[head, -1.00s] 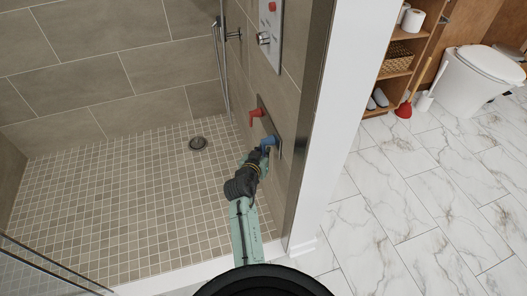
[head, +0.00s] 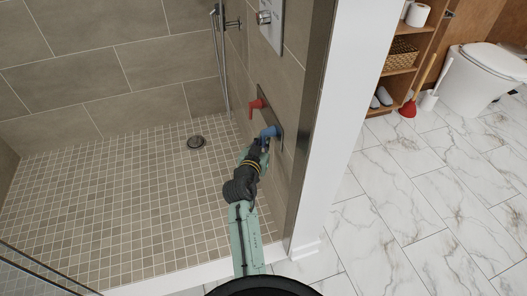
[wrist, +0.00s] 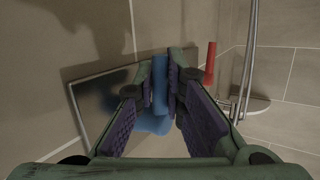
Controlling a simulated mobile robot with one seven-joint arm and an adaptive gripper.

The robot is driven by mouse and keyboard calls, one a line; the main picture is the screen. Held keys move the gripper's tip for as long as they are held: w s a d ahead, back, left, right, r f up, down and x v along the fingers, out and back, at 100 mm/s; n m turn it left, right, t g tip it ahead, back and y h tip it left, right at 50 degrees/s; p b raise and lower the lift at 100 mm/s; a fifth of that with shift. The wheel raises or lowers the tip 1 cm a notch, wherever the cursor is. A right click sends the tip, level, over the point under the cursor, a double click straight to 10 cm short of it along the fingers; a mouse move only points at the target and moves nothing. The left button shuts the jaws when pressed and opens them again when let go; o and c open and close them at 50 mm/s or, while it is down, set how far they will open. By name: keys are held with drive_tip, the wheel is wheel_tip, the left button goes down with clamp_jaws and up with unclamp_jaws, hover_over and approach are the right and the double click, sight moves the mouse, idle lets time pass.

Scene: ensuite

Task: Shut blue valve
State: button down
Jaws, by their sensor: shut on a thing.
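The blue valve (head: 270,132) is on a metal plate (head: 264,113) on the shower's right wall, below and to the right of a red valve (head: 256,105). In the wrist view the blue valve's handle (wrist: 160,88) stands between the two fingertips. My gripper (wrist: 161,80) is shut on that handle, with a pad on each side of it. The red valve (wrist: 210,64) is to the right in the wrist view, apart from the fingers. In the head view my gripper (head: 263,145) reaches up to the blue valve and partly hides it.
A shower control panel (head: 270,22) is higher on the same wall. A shower hose (head: 218,60) hangs behind the red valve. The white wall end (head: 335,120) stands close to the right of my arm. The tiled shower floor (head: 120,200) to the left is clear apart from a drain (head: 196,142).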

idle(0.3)
drive_tip(key=c, duration=1.9)
unclamp_jaws()
drive_tip(key=v, duration=1.2)
drive_tip(key=shift+f, duration=0.2)
